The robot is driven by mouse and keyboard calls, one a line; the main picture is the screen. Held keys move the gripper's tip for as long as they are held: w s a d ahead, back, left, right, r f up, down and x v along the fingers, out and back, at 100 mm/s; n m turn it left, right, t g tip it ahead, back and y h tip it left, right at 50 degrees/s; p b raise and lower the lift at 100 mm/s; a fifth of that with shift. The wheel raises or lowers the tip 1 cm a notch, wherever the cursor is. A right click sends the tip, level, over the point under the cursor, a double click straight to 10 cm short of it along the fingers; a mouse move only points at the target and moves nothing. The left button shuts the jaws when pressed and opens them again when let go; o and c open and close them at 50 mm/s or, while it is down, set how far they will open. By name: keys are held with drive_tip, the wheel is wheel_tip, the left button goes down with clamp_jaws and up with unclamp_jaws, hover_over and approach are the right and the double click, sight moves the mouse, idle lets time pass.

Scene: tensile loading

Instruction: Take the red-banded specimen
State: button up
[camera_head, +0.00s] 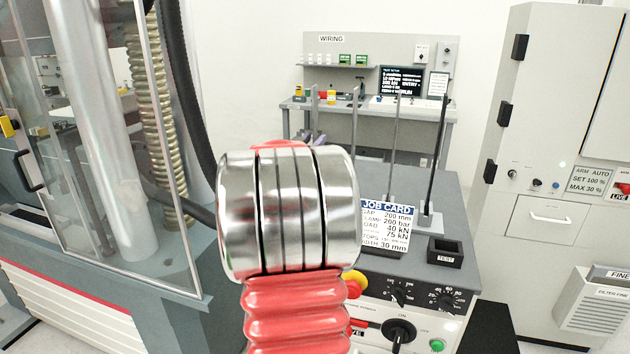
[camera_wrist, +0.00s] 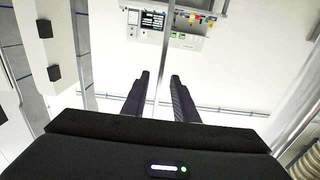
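No red band shows on any rod in either view, so I cannot tell which is the red-banded specimen. My arm's metal joint and red sleeve block the middle of the head view.
A job card (camera_head: 387,226) and a small black TEST tray (camera_head: 445,251) are on the bench (camera_head: 440,195), above a panel of knobs. A clear-doored machine (camera_head: 100,150) stands left, a grey cabinet (camera_head: 555,130) right. A wiring table (camera_head: 455,115) is behind.

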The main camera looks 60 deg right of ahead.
drive_tip(key=shift+d, duration=0.1)
drive_tip(key=d, duration=0.5)
drive_tip(key=shift+w, duration=0.35)
drive_tip(key=shift+c, duration=0.2)
clamp_jaws()
idle(1.4)
